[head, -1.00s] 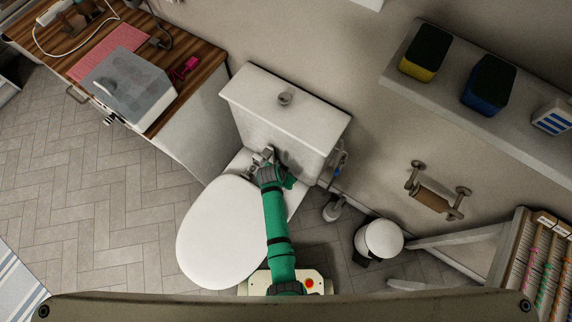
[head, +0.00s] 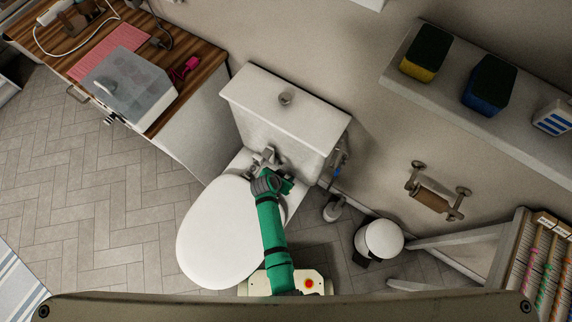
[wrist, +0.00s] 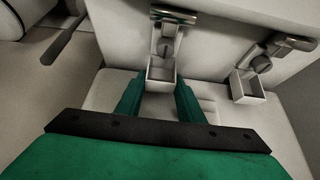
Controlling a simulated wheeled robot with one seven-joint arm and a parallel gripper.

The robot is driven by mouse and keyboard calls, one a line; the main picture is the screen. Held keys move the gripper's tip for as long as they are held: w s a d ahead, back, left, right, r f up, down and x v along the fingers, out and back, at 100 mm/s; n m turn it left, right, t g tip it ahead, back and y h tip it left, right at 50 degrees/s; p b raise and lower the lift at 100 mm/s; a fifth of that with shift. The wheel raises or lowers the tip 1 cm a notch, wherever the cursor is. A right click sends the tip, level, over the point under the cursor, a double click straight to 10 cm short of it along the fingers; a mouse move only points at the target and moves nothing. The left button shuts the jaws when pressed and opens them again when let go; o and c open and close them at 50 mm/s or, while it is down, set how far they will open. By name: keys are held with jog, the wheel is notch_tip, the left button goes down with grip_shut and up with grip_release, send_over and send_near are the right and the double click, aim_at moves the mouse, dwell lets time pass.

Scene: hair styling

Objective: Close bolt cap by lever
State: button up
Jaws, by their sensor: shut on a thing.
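Two bolt caps sit at the back of the toilet, by the foot of the tank. In the wrist view the left bolt cap (wrist: 161,71) is a small white open box with a raised piece behind it, topped by a metal bar (wrist: 174,17). The right bolt cap (wrist: 248,88) looks alike and also stands open, with its own metal bar (wrist: 292,43). My gripper (wrist: 160,90) has its green fingers on either side of the left cap's box and is shut on it. In the head view my gripper (head: 272,172) is at the seat's rear edge; the caps are partly hidden.
The toilet lid (head: 225,235) lies down in front of the white tank (head: 285,110). A wooden counter (head: 190,85) stands left. A toilet brush (head: 333,208) and small bin (head: 379,239) stand right. A shelf (head: 470,105) with sponges is on the wall.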

jog(key=t+h, duration=0.1)
jog(key=s+a+t, duration=0.1)
jog(key=shift+s+t+h, duration=0.15)
jog(key=shift+t+h, duration=0.25)
jog(key=shift+s+a+f+t+h, duration=0.1)
jog(key=shift+s+a+t+h, duration=0.1)
jog(key=shift+t+h, duration=0.3)
jog(key=shift+s+a+f+t+h, duration=0.1)
jog(key=shift+s+t+h, duration=0.15)
jog(key=shift+t, duration=0.35)
jog(key=o, duration=1.1)
jog(key=shift+c, duration=0.2)
jog(key=shift+s, duration=0.1)
jog(key=v, duration=1)
jog(key=shift+s+a, duration=0.25)
jog(key=shift+s, duration=0.1)
